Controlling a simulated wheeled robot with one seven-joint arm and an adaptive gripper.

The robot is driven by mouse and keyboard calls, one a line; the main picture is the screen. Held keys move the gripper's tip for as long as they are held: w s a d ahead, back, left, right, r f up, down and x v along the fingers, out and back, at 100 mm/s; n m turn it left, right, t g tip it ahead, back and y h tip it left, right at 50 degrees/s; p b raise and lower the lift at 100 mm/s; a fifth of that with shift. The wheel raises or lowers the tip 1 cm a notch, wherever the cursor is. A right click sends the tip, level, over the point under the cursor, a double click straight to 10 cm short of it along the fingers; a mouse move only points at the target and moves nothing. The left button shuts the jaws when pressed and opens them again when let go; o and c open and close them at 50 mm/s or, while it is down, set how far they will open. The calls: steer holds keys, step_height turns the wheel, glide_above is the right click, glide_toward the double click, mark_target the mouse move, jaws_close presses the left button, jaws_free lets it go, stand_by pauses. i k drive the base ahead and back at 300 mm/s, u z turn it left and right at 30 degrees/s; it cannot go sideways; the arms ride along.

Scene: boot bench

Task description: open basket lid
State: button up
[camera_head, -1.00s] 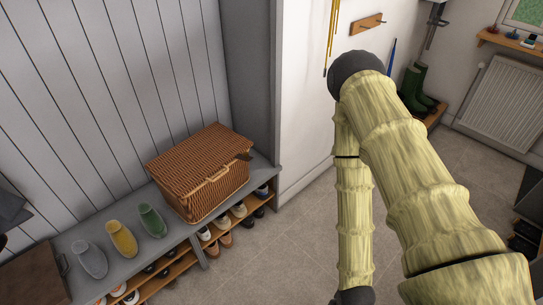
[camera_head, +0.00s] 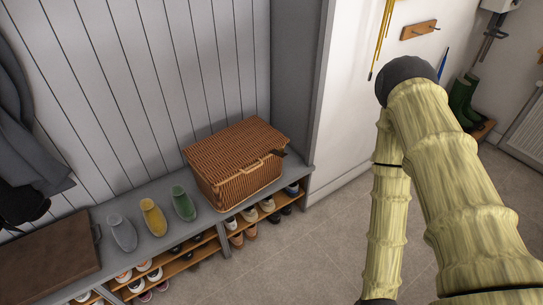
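A brown wicker basket (camera_head: 238,188) stands on the right part of the grey boot bench, near the tall grey side panel. Its woven lid (camera_head: 236,150) lies shut on top. A lighter handle (camera_head: 256,169) shows at the front, and a small dark piece sits at the lid's right front corner. My arm, in a pale yellow bark-like cover, fills the right of the view and is well apart from the basket. My gripper is not in view; the arm runs out of the bottom edge.
The grey bench (camera_head: 155,243) carries grey, yellow (camera_head: 153,217) and green (camera_head: 183,204) shoe-like items and a brown case (camera_head: 45,255) at left. Shoes fill the racks below. Dark coats (camera_head: 28,140) hang at left. The tiled floor (camera_head: 310,245) in front is clear.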

mark_target(219, 156)
steer(key=u, duration=0.05)
steer(key=k, duration=1.15)
steer(key=z, duration=0.7)
steer(key=i, duration=1.6)
steer(key=u, duration=0.7)
